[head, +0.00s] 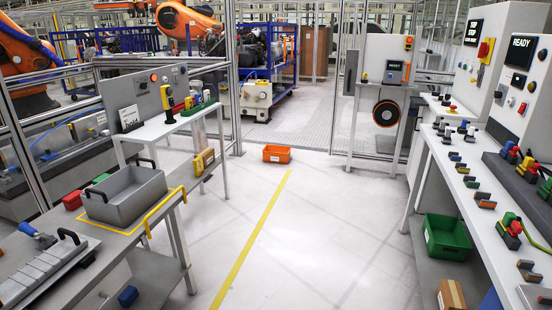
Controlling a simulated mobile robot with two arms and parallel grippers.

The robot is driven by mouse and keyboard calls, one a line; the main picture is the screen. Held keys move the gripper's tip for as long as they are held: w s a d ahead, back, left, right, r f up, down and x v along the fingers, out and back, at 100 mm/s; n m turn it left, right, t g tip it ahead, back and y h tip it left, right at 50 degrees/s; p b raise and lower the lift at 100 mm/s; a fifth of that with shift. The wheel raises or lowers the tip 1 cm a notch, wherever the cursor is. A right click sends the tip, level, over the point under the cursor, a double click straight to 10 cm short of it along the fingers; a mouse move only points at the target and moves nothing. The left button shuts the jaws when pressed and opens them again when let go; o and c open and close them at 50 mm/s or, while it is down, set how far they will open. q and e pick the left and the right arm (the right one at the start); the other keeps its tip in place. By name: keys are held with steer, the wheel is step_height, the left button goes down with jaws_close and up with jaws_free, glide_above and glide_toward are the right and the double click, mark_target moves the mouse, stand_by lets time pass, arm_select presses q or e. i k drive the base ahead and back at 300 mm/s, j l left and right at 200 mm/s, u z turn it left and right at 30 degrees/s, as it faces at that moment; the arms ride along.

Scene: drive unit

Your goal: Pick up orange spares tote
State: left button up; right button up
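Neither of my grippers shows in the head view.
A bench with a grey bin (124,203) stands on the left. A long workbench (470,170) stands on the right, with a green crate (447,238) and a cardboard box (451,295) below. The floor (320,220) between them is clear along the yellow line (250,241).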

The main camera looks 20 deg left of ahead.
mark_target(271, 154)
steer(key=i+j+u, duration=0.2)
steer(key=i, duration=0.65)
steer(key=i+z, duration=0.2)
steer(key=i, duration=2.35)
steer(key=i+u, duration=0.2)
steer(key=i, duration=0.3)
steer(key=i+u, duration=0.25)
steer(key=i, duration=0.3)
steer(key=i+l+u, duration=0.2)
steer(key=i, duration=0.3)
steer(key=i+l+u, duration=0.2)
steer(key=i, duration=0.3)
steer(key=i+j+u, duration=0.25)
steer(key=i, duration=0.9)
steer(key=l, duration=0.1)
